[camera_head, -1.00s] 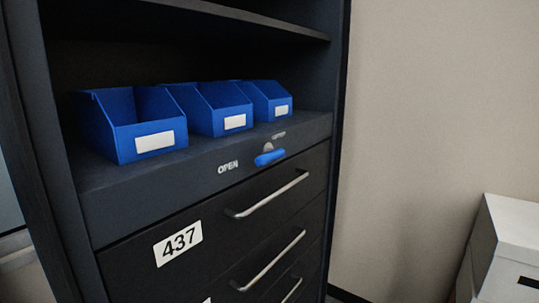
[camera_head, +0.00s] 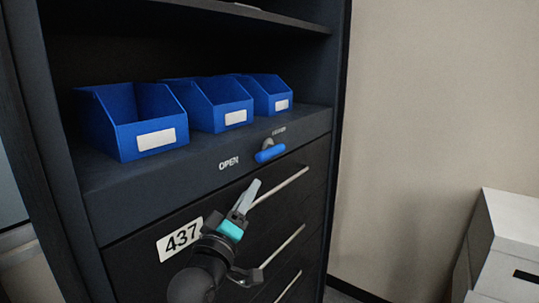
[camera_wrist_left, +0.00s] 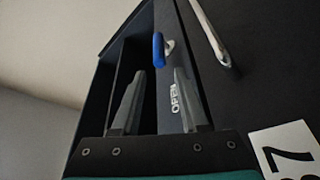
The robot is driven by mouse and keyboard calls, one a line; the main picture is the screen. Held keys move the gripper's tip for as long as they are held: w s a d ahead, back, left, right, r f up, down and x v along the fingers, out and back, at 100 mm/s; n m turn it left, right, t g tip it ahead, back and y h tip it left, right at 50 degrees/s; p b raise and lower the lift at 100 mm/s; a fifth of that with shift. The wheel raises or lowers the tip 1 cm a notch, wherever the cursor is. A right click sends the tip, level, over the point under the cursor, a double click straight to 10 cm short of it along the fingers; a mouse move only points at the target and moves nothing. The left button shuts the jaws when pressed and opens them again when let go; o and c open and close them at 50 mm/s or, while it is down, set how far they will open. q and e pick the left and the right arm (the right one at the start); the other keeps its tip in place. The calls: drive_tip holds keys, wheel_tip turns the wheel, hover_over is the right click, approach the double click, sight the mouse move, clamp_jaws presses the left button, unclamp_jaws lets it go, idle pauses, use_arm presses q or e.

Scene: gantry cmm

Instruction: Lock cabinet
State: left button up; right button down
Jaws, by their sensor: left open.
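The dark cabinet (camera_head: 110,205) has a blue lock handle (camera_head: 269,151) on the panel above its top drawer. The handle lies nearly level, to the right of the word OPEN (camera_head: 229,163); a second, smaller label sits above it and is too small to read surely. My left gripper (camera_head: 250,195) is in front of the top drawer, below and left of the handle, and apart from it. In the left wrist view my left gripper (camera_wrist_left: 158,90) is open and empty, with the blue handle (camera_wrist_left: 158,50) beyond its fingertips. My right gripper is in neither view.
Three blue bins (camera_head: 148,120) stand on the shelf above the panel. Drawer pulls (camera_head: 285,185) stick out close to my left gripper. A label 437 (camera_head: 180,239) is on the top drawer. White boxes (camera_head: 510,230) stand at the right by the wall.

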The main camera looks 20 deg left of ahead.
sight(270, 155)
use_arm(q)
drive_tip(key=x, duration=1.5)
drive_tip(key=shift+w+r, duration=0.1)
drive_tip(key=shift+r, duration=0.15)
clamp_jaws()
idle(1.2)
